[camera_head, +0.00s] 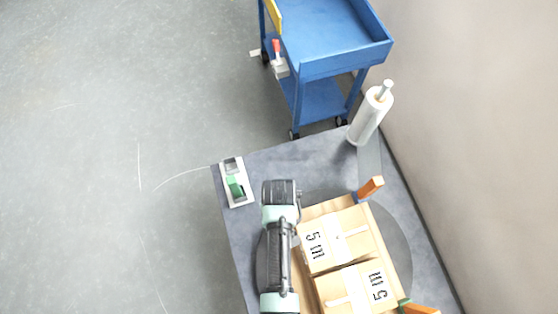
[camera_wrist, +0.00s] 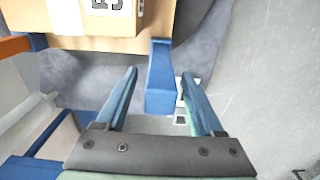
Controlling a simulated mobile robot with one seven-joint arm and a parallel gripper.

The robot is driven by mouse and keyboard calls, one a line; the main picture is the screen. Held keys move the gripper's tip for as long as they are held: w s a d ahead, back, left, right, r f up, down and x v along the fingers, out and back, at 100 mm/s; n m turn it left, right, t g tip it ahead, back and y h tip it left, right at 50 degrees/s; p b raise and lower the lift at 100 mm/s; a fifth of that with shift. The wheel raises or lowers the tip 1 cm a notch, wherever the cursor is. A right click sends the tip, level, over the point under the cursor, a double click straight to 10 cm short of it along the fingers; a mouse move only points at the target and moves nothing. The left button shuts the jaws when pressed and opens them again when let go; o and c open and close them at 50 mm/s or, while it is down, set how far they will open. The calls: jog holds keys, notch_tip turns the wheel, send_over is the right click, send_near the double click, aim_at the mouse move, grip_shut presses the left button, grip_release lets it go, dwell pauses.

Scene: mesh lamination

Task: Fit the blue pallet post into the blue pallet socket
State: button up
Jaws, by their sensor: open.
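My gripper (camera_wrist: 160,75) is open in the wrist view, with one finger on each side of a blue post (camera_wrist: 160,82). A small gap shows between the post and each finger. The post looks upright, its far end at the corner of the wooden pallet (camera_wrist: 118,45). The blue socket at that corner cannot be told apart from the post, so I cannot tell how deep the post sits. In the head view my arm hides this corner, the blue post and my fingertips; the pallet (camera_head: 333,205) shows to the right of the arm.
Two cartons (camera_head: 335,240) (camera_head: 352,288) lie on the pallet. Orange posts (camera_head: 371,186) (camera_head: 420,309) stand at other corners. A small tray with a green item (camera_head: 236,187), a white roll (camera_head: 368,118) and a blue cart (camera_head: 330,45) are nearby.

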notch_tip(320, 180, up, 11)
jog(key=shift+r+p, duration=0.1)
jog(key=shift+p, duration=0.4)
